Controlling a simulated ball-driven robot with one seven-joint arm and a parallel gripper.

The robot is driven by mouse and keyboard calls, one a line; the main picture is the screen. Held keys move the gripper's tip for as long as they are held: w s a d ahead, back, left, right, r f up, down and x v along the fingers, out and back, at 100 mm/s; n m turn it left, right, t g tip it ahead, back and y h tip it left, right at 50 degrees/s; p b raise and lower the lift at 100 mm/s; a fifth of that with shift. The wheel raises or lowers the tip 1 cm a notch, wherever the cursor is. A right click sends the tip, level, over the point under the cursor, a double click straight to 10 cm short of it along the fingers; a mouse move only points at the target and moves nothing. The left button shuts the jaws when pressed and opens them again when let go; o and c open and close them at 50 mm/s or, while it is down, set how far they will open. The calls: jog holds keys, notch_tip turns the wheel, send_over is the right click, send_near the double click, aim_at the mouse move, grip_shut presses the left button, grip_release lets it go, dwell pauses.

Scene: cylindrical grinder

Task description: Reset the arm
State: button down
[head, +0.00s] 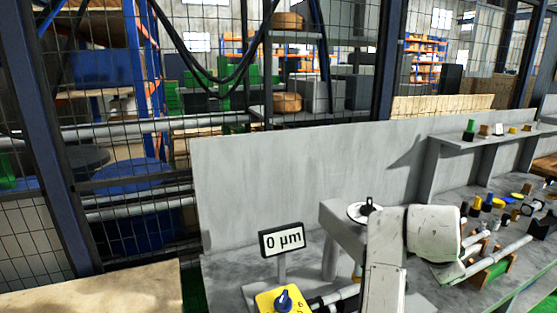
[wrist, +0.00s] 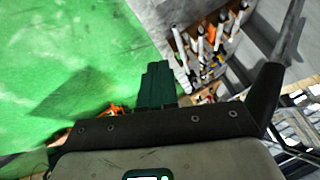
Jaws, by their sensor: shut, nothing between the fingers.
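My gripper (wrist: 158,68) shows in the wrist view as two dark fingers held together beyond the dark mounting plate. The fingers are shut with nothing between them. A bright green surface lies behind and to the left of them, and they are apart from any object I can make out. In the head view my white arm rises at the lower right of centre, in front of the grey machine; my gripper cannot be made out there.
A "0 µm" display (head: 282,240) stands beside a yellow control box (head: 270,300) with a blue knob. The grey machine (head: 340,215) carries a dial. Tools and shafts crowd the right bench (head: 440,300). A grey wall panel (head: 270,180) and mesh fence stand behind.

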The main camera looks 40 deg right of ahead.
jog(key=s+a+f+n+t+y+b, duration=0.1)
jog(key=a+f+n+y, duration=0.1)
jog(key=a+f+n, duration=0.6)
jog(key=s+a+f+n+t+y, duration=0.1)
jog(key=a+f+n, duration=0.55)
jog(key=f, duration=0.35)
jog(key=s+a+f+n+y, duration=0.2)
jog(key=s+a+f+n, duration=0.2)
jog(key=a, duration=0.3)
jog(key=s+a+f+n+g+y+b, duration=0.1)
jog(key=s+a+f+n+y, duration=0.1)
jog(key=s+a+f+n, duration=0.2)
jog(key=s+a+f, duration=0.1)
jog(key=a+f, duration=0.1)
jog(key=a, duration=0.1)
jog(key=shift+s+n+g+y, duration=0.2)
jog(key=shift+n+g+y, duration=0.1)
jog(key=shift+n, duration=0.05)
